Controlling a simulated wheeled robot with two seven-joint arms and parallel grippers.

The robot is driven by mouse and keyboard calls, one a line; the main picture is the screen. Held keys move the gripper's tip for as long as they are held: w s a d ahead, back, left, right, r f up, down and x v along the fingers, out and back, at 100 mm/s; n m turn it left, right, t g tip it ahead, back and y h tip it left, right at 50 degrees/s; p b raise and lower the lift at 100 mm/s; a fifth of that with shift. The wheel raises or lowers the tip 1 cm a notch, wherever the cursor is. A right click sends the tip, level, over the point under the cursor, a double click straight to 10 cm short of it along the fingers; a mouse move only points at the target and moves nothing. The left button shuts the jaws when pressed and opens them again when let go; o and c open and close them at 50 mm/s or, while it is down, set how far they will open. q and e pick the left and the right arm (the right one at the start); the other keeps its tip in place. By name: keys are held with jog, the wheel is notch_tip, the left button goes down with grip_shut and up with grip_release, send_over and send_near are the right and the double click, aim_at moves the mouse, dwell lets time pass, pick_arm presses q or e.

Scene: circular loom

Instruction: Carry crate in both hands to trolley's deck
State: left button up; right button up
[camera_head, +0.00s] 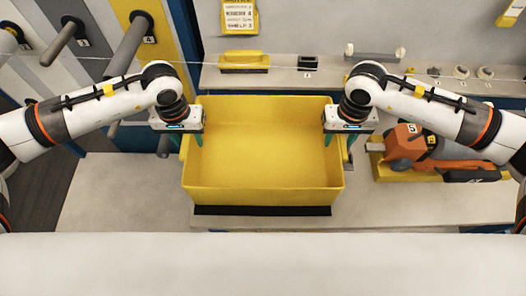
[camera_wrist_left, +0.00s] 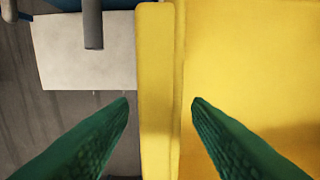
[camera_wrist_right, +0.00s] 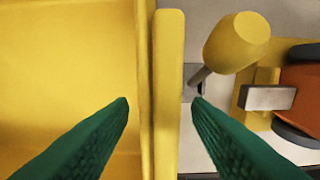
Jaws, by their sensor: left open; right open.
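The yellow crate (camera_head: 262,195) stands empty in the middle of the head view, on a pale bench top. My left gripper (camera_head: 180,137) is open over its left side. In the left wrist view the crate's left wall and rim (camera_wrist_left: 155,90) run between the two green fingers (camera_wrist_left: 160,103). My right gripper (camera_head: 342,138) is open over its right side. In the right wrist view the right rim (camera_wrist_right: 168,80) lies between the green fingers (camera_wrist_right: 160,103). Both fingertip pairs look apart from the rim. The trolley's deck cannot be made out for certain.
An orange tool (camera_head: 410,145) on a yellow base stands close right of the crate. A yellow-handled block (camera_head: 244,61) and small parts lie on the back ledge (camera_head: 300,80). Grey pegs (camera_head: 130,45) stick out at the upper left. A black strip (camera_head: 262,210) lies at the crate's front.

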pick_arm(q)
grip_shut()
pick_arm(e)
grip_shut()
pick_arm(q)
jog(key=shift+r, duration=0.15)
pick_arm(e)
jog(key=shift+r, duration=0.15)
